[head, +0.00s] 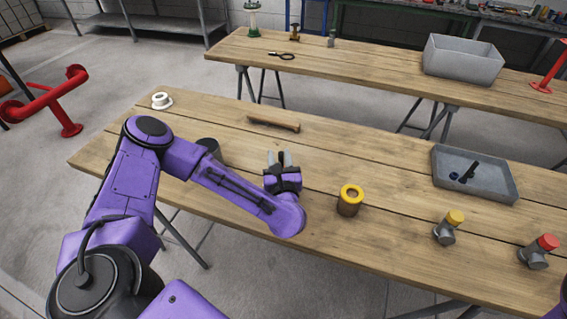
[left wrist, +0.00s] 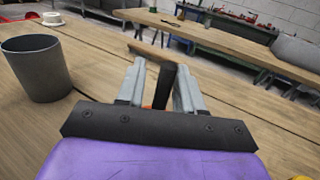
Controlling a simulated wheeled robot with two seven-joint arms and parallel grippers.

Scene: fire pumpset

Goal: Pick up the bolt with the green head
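I cannot make out a bolt with a green head in either view. A bolt-like piece with a yellow head (head: 455,217) and one with a red head (head: 548,242) lie on the near table at the right. My left gripper (head: 279,157) is over the near table, its fingers apart and pointing toward the far side. In the left wrist view, the fingers (left wrist: 158,88) show a gap. A dark upright piece and a small orange patch show in that gap; I cannot tell what they are. My right gripper is out of view.
A grey cup (left wrist: 38,68) stands left of my left gripper. A wooden-handled tool (head: 273,122) lies beyond it. A yellow-topped cylinder (head: 350,200) stands to its right. A grey tray (head: 508,190) holds dark pieces. A grey bin (head: 462,66) stands on the far table.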

